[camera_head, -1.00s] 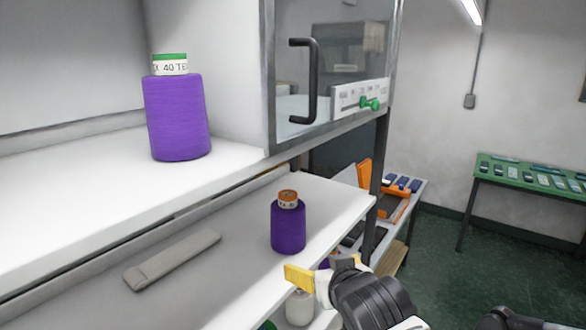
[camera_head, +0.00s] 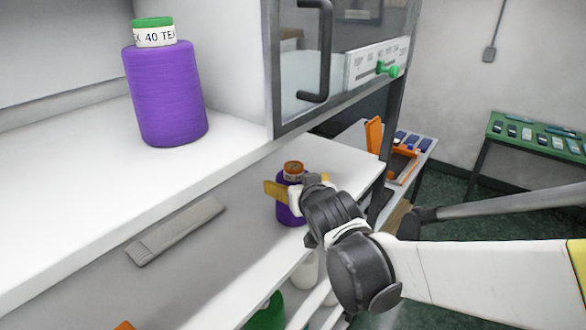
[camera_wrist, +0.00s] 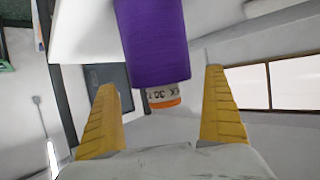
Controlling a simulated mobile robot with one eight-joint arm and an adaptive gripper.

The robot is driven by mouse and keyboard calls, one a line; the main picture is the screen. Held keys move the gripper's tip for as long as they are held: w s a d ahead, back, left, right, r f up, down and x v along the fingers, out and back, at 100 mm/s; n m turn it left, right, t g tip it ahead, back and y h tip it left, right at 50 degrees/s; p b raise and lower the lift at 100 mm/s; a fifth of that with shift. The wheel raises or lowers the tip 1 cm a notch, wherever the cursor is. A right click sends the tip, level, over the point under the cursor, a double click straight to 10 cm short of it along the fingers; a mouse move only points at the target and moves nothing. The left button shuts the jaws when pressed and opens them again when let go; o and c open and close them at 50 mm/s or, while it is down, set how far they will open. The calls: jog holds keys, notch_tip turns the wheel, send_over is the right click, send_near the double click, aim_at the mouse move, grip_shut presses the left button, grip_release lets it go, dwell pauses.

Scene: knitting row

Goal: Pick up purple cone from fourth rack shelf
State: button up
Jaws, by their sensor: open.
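A small purple cone (camera_head: 287,212) with an orange cap stands on the lower shelf (camera_head: 335,158), near its front edge. My gripper (camera_head: 282,190) is in front of it and hides part of it. In the wrist view the purple cone (camera_wrist: 155,45) appears upside down, between and beyond the two yellow fingers of my gripper (camera_wrist: 160,108). The fingers are open and I see no contact with the cone. A larger purple cone (camera_head: 165,95) with a green cap stands on the upper shelf (camera_head: 60,190).
A glass-fronted cabinet (camera_head: 345,75) with a black handle is above. Below are a white cone (camera_head: 306,270) and a green one (camera_head: 265,315). A green table (camera_head: 540,150) stands at the right.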

jog(key=x, duration=0.3)
jog(key=shift+w+a, duration=0.1)
jog(key=shift+w, duration=0.05)
jog(key=c, duration=1.4)
jog(key=shift+o, duration=0.2)
